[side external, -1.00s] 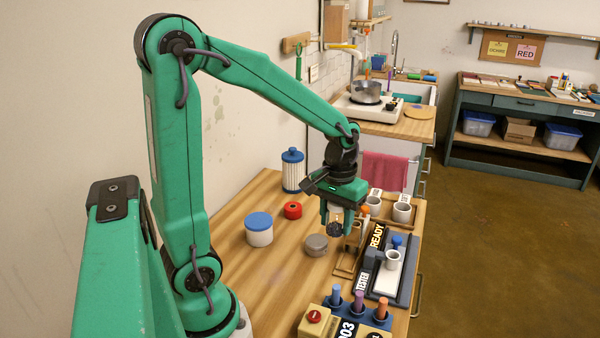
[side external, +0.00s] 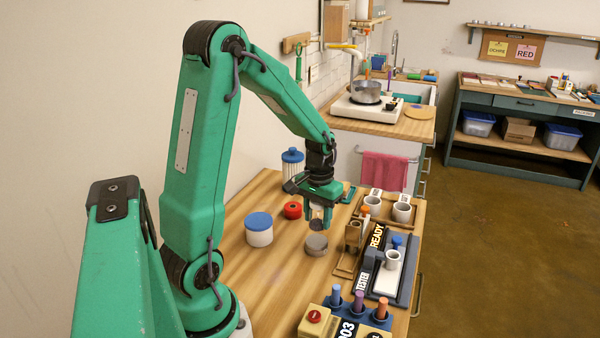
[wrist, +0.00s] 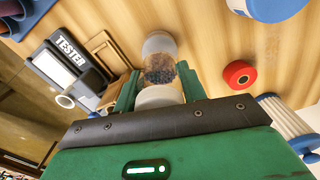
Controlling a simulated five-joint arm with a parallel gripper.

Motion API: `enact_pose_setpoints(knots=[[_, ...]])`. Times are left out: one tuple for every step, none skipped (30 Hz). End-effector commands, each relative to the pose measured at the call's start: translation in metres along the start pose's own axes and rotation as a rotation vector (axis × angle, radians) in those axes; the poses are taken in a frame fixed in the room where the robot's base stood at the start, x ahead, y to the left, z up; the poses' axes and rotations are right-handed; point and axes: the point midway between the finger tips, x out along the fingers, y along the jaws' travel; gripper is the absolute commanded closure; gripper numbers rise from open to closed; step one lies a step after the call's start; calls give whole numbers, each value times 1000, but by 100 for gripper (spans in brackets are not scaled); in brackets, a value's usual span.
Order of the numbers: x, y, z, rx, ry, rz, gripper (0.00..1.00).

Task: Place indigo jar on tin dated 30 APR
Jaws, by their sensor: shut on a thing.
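My gripper (side external: 318,221) is shut on a small jar with dark, speckled contents, which shows between the green fingers in the wrist view (wrist: 158,70). The jar's pale lid end (wrist: 160,97) faces the wrist camera. In the side view the jar (side external: 317,226) is held upright just above a low, round grey tin (side external: 316,246) on the wooden table. In the wrist view the tin (wrist: 159,42) shows partly behind the jar. I cannot tell whether jar and tin touch. No date can be read on the tin.
A blue-lidded white jar (side external: 259,232) and a red round piece (side external: 292,210) stand left of the tin. A blue-capped ribbed canister (side external: 292,165) stands behind. To the right are a wooden rack (side external: 352,240) and the tester tray (side external: 384,283). Table in front of the tin is clear.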

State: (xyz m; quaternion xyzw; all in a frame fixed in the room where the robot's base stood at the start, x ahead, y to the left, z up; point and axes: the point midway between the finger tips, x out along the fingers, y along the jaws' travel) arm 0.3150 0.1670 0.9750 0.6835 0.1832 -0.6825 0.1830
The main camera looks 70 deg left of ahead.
Motion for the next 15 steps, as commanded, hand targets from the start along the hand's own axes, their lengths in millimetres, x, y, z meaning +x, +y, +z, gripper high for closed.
enact_pose_setpoints(knots=[[3, 0, 0, 0, -2, 0, 83], [5, 0, 0, 0, -3, 0, 83], [8, 0, 1, 0, -4, 0, 83], [12, 0, 1, 0, -4, 0, 83], [15, 0, 1, 0, -5, 0, 83], [20, 0, 1, 0, -6, 0, 83], [23, 0, 1, 0, -5, 0, 83], [26, 0, 1, 0, -5, 0, 83], [31, 0, 1, 0, -5, 0, 83], [33, 0, 1, 0, -4, 0, 83], [35, 0, 1, 0, -3, 0, 83], [37, 0, 1, 0, -3, 0, 83], [38, 0, 1, 0, -3, 0, 83], [39, 0, 1, 0, -2, 0, 83], [39, 0, 1, 0, -2, 0, 83]])
